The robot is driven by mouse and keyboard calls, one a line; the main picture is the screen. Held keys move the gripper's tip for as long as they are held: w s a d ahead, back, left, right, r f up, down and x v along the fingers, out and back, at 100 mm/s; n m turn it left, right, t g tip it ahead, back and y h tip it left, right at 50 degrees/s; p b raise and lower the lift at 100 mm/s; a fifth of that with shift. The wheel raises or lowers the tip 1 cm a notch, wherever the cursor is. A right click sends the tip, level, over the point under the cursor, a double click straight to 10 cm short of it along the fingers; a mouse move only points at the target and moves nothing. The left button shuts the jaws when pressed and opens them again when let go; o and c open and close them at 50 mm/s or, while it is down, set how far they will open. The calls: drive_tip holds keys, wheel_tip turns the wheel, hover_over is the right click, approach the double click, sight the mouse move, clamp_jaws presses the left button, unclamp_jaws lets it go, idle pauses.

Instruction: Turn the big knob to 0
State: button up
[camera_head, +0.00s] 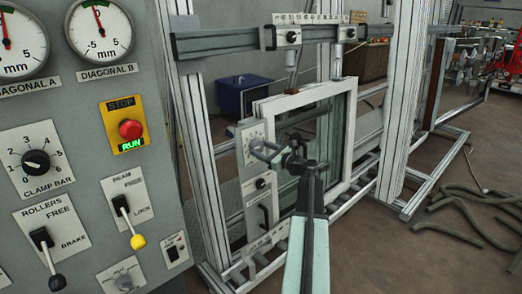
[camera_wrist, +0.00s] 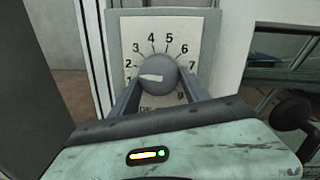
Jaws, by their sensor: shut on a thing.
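The big knob (camera_wrist: 168,72) is round and grey with a white pointer, on a white dial plate (camera_wrist: 145,27) with black numbers. The pointer points left, close to the 1. My gripper (camera_wrist: 163,88) has a finger on each side of the knob and is shut on it. The 0 mark is not readable; the left finger and the gripper body cover the lower part of the dial. In the head view my gripper (camera_head: 268,152) reaches the dial plate (camera_head: 249,137) on the window frame's left side.
A grey control panel at left carries a CLAMP BAR knob (camera_head: 36,161), a red stop button (camera_head: 131,129) and levers, one with a yellow tip (camera_head: 137,241). A white-framed window (camera_head: 345,125) stands right of the dial. Hoses (camera_head: 465,205) lie on the floor at right.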

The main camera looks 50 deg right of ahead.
drive_tip(key=n, duration=0.3)
drive_tip(key=n+p, duration=0.1)
drive_tip(key=n, duration=0.1)
drive_tip(key=shift+d+r+n, duration=0.15)
drive_tip(key=shift+r+n, duration=0.05)
drive_tip(key=shift+n, duration=0.2)
drive_tip(key=shift+r+n+g+p, duration=0.1)
drive_tip(key=shift+n+g+p, duration=0.55)
drive_tip(key=shift+n, duration=1.65)
drive_tip(key=o, duration=1.4)
drive_tip(key=s, duration=0.5)
drive_tip(key=s+p, duration=0.1)
drive_tip(key=s, duration=0.1)
drive_tip(key=shift+s+d+r, duration=0.25)
drive_tip(key=shift+s+r, duration=0.15)
drive_tip(key=shift+a+f, duration=0.1)
